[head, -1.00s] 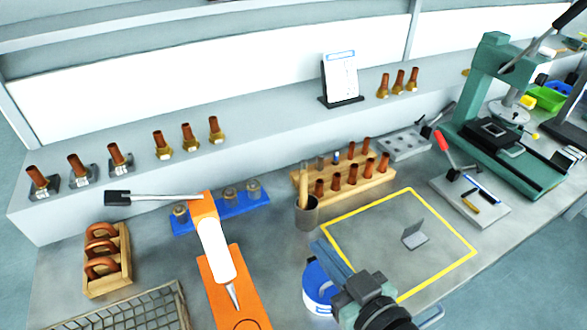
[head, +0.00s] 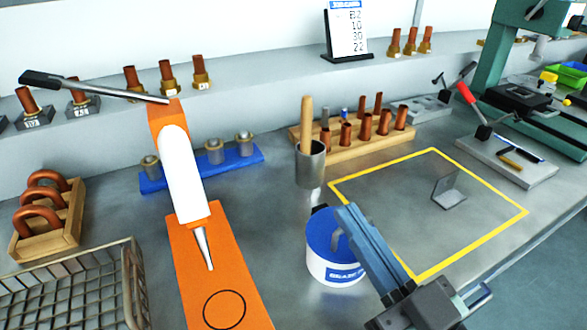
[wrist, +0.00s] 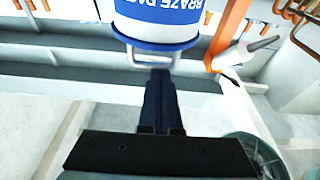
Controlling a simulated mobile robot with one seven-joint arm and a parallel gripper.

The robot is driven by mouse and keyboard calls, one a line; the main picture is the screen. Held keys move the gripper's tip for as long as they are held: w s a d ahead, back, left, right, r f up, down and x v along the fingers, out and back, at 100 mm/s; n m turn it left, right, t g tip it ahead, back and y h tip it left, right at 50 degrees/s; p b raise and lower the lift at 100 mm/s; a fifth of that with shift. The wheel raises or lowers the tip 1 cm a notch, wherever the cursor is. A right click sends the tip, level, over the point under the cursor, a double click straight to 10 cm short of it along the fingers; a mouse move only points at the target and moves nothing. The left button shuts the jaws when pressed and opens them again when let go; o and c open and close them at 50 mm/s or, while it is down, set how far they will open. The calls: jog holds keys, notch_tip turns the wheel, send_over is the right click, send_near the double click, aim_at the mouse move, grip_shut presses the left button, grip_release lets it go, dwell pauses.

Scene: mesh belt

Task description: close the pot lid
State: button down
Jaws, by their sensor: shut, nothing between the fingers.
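The pot (head: 330,268) is a white tub with a blue label. It stands on the grey bench, and its top (head: 322,232) shows blue. A thin grey loop shows near the top's right side, partly behind my fingers. I cannot tell how the lid sits. My gripper (head: 346,213) is shut and empty, its fingers crossing the pot's right side in the head view. In the wrist view the pot's lettered wall (wrist: 165,12) and blue rim fill the top. My dark fingers (wrist: 160,75) point at a pale wire loop by that rim; contact is unclear.
A metal cup with a wooden handle (head: 311,165) stands behind the pot. An orange stand with a white dispenser (head: 185,180) is at left, beside a wire basket (head: 75,290). A yellow-outlined area (head: 490,228) at right holds a small grey bracket (head: 449,188).

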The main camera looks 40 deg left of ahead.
jog(key=shift+d+f+y+b, duration=0.15)
jog(key=shift+f+y+b, duration=0.4)
jog(key=shift+b, duration=0.55)
jog(key=shift+s+b, duration=0.1)
jog(key=shift+b, duration=0.2)
jog(key=shift+d+t, duration=0.15)
jog(key=shift+t, duration=0.25)
